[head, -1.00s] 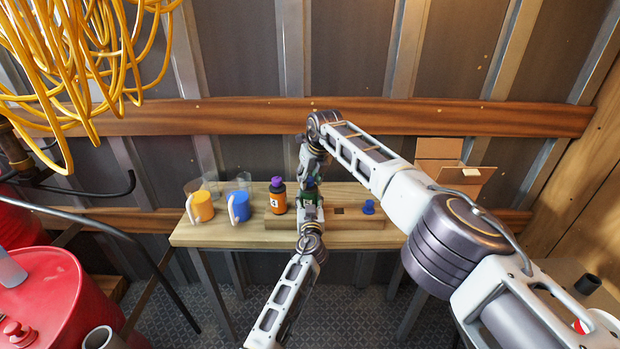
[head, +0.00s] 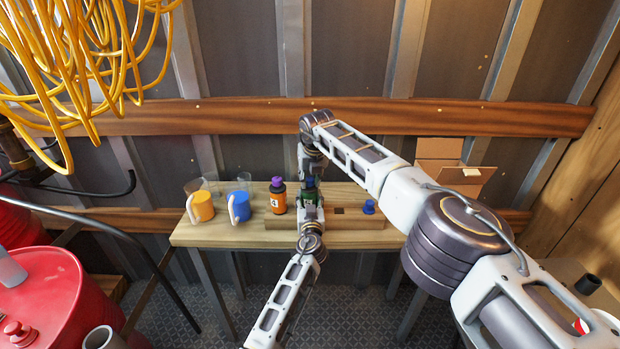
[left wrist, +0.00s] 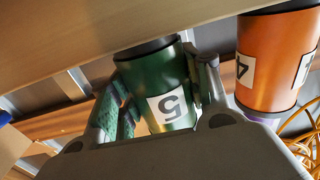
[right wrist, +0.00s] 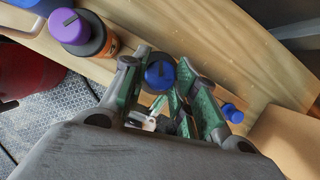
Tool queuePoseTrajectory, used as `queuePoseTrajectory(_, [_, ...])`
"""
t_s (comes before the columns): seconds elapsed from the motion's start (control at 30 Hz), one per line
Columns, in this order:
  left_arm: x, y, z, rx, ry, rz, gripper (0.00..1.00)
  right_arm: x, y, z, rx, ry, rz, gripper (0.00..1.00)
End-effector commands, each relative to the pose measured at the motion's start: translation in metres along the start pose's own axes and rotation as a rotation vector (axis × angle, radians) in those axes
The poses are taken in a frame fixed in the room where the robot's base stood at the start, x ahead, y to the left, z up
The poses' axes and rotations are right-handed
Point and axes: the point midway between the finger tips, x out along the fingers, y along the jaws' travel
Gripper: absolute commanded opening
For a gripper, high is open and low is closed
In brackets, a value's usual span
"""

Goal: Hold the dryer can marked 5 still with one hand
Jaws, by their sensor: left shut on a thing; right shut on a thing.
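The green can marked 5 (left wrist: 160,82) stands on the wooden bench (head: 205,238), and it shows small in the head view (head: 307,197). My left gripper (head: 309,212) is shut on the can's body from the front. The can is between its fingers in the left wrist view, with the label 5 facing the camera. The can's blue cap (right wrist: 160,73) shows in the right wrist view between the fingers of my right gripper (right wrist: 163,88), which comes from above and is shut on the cap. The arms hide part of the can in the head view.
An orange can marked 4 with a purple cap (head: 278,195) stands just left of the green can. A yellow mug (head: 201,206), a blue mug (head: 239,206) and clear glasses are further left. A small blue piece (head: 369,207) and an open cardboard box (head: 462,178) are to the right.

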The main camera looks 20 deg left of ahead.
Motion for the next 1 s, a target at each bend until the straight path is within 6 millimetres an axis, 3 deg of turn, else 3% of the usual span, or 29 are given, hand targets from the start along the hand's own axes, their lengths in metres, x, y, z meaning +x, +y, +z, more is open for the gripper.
queuePoseTrajectory(0.47, [0.0004,-0.0005,-0.0009,-0.001,0.001,-0.001,0.14,0.0000,0.0000,-0.0001,0.039,-0.001,-0.016,0.05])
queuePoseTrajectory(0.5, [0.0004,-0.0005,-0.0009,-0.001,0.001,-0.001,0.14,0.0000,0.0000,-0.0001,0.038,-0.001,-0.016,0.33])
queuePoseTrajectory(0.63, [0.0003,-0.0004,-0.0009,-0.001,0.001,-0.001,0.14,0.0000,0.0000,-0.0001,0.038,-0.001,-0.016,0.49])
queuePoseTrajectory(1.0, [0.0002,-0.0001,-0.0010,0.000,0.001,0.000,0.13,-0.0002,0.0001,-0.0001,0.038,-0.001,-0.015,0.51])
